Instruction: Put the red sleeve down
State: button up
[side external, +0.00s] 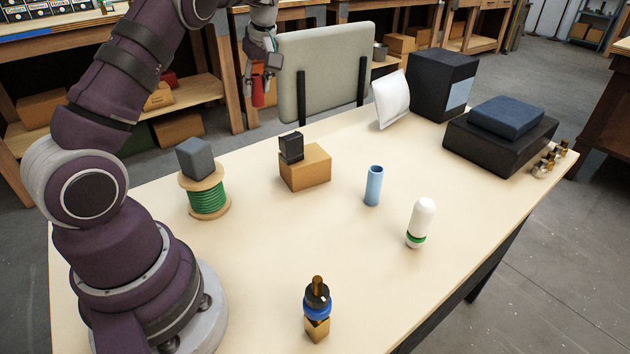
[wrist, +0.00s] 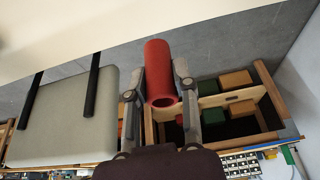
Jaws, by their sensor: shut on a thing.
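The red sleeve (side external: 258,92) is a short hollow tube, held between the fingers of my gripper (side external: 257,72). In the side view it is raised in the air at the far side, in front of the shelving and left of the grey panel. In the wrist view the red sleeve (wrist: 157,68) sits between both fingers of my gripper (wrist: 157,82), with its open end facing the camera. Nothing visible touches it apart from the fingers. The cream table (side external: 270,240) lies nearer the side camera, and its edge shows at the top of the wrist view.
A green wire spool (side external: 208,199) carries a grey block. A cardboard box (side external: 305,168) carries a black block. A blue tube (side external: 374,186), a white bottle (side external: 421,223) and a blue-and-brass part (side external: 317,305) stand apart. The grey panel (side external: 325,70) stands along the far edge. Bare tabletop lies between them.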

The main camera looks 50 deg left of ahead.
jog(key=s+d, duration=0.3)
jog(key=d, duration=2)
jog(key=shift+d+m, duration=0.35)
jog(key=shift+m, duration=0.05)
jog(key=shift+m+t, duration=0.4)
jog(key=s+d, duration=0.3)
jog(key=s, duration=0.2)
jog(key=s+d, duration=0.2)
jog(key=shift+s+d, duration=0.3)
jog(key=shift+s, duration=0.05)
jog(key=s+m, duration=0.1)
jog(key=s, duration=0.6)
notch_tip(320, 180, down, 10)
jog(key=shift+w+r, duration=0.1)
jog(key=shift+r, duration=0.05)
jog(key=w+d, duration=0.2)
jog(key=w, duration=0.2)
jog(key=w+d+f, duration=0.1)
jog(key=w+d, duration=0.2)
jog(key=w, duration=0.2)
jog(key=w+d, duration=0.2)
jog(key=w, duration=0.3)
jog(key=shift+w+d+f, duration=0.15)
jog(key=shift+d+f, duration=0.05)
jog(key=shift+f, duration=1.9)
